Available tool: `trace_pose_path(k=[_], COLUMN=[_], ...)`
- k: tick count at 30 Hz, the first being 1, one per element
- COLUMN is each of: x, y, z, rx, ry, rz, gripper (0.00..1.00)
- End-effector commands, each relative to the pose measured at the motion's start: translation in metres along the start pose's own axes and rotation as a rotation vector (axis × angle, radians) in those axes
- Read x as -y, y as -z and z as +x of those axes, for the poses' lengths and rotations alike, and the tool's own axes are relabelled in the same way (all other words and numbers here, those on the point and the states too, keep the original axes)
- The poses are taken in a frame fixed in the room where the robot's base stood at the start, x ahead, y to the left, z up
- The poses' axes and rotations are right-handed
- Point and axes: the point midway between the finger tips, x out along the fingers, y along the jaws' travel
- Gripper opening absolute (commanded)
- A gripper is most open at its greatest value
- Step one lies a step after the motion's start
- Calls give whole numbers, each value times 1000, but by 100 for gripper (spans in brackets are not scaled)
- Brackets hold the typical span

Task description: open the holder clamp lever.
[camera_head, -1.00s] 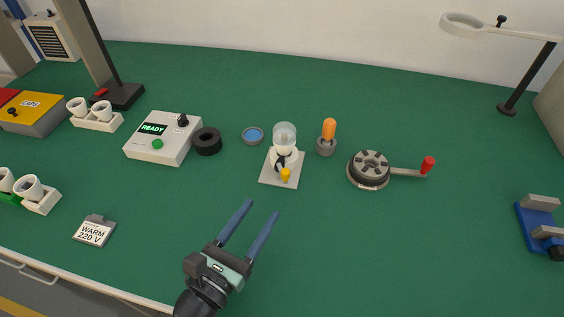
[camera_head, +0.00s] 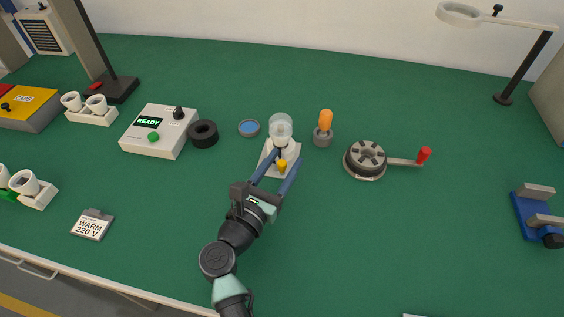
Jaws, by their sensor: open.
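The holder (camera_head: 267,155) is a pale square plate in the middle of the green table, with a clear bulb (camera_head: 281,126) standing upright in it. Its clamp lever has a yellow knob (camera_head: 282,164) at the front of the plate. My gripper (camera_head: 277,169) is open, with its two blue fingers pointing at the holder. The fingertips lie on either side of the yellow knob in the picture. I cannot tell whether they touch it. The left finger hides part of the plate and of the lever.
An orange-handled tool (camera_head: 325,123) in a grey cup stands just right of the holder. Left are a black ring (camera_head: 203,134), a blue-topped dish (camera_head: 249,127) and a tester box (camera_head: 160,132) reading READY. A round crank device (camera_head: 366,157) is farther right.

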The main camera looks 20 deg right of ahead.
Motion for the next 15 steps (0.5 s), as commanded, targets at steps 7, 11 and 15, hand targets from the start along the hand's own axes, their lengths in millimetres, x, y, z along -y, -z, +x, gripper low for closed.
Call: trace_pose_path(k=[7, 11, 15], x=[0, 0, 0], y=[0, 0, 0], z=[0, 0, 0], rx=[0, 0, 0], ry=[0, 0, 0], rz=[0, 0, 0], gripper=[13, 0, 0])
